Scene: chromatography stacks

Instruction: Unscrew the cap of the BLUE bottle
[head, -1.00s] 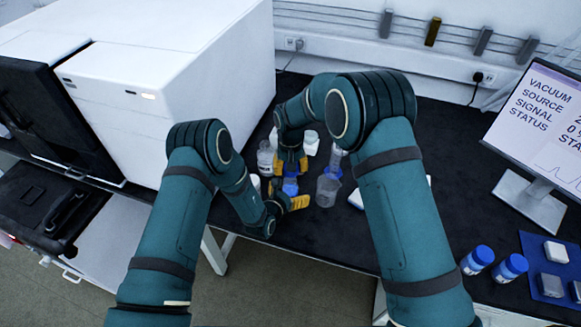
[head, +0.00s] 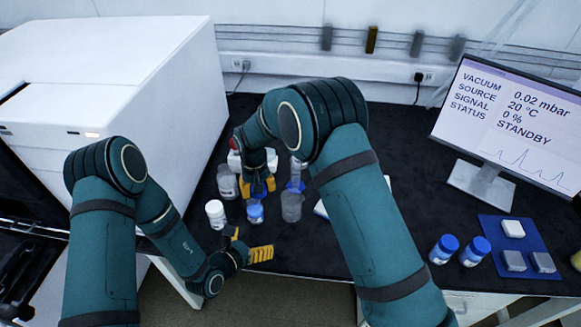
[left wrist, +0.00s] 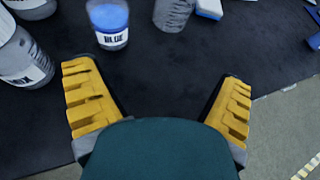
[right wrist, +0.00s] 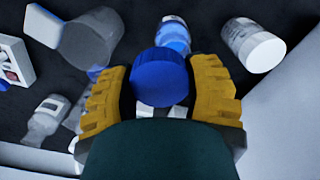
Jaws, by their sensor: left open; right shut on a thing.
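The blue bottle (head: 255,213) stands upright on the black bench, with blue contents. Its label reads BLUE in the left wrist view (left wrist: 109,38), where its top is cut off. My right gripper (head: 257,187) is shut on a blue cap (right wrist: 159,77), seen between its fingers in the right wrist view. The cap is apart from the bottle, which shows beyond it (right wrist: 173,36). In the head view the fingers mostly hide the cap. My left gripper (head: 247,246) is open and empty at the bench's front edge, nearer than the bottle and not touching it.
A white-capped bottle (head: 215,214) and a clear bottle (head: 227,183) stand left of the blue bottle. A grey beaker (head: 291,206) stands close on its right. Two blue-capped bottles (head: 443,249) (head: 475,251) stand at right by a blue mat (head: 493,226). A monitor (head: 512,125) stands behind.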

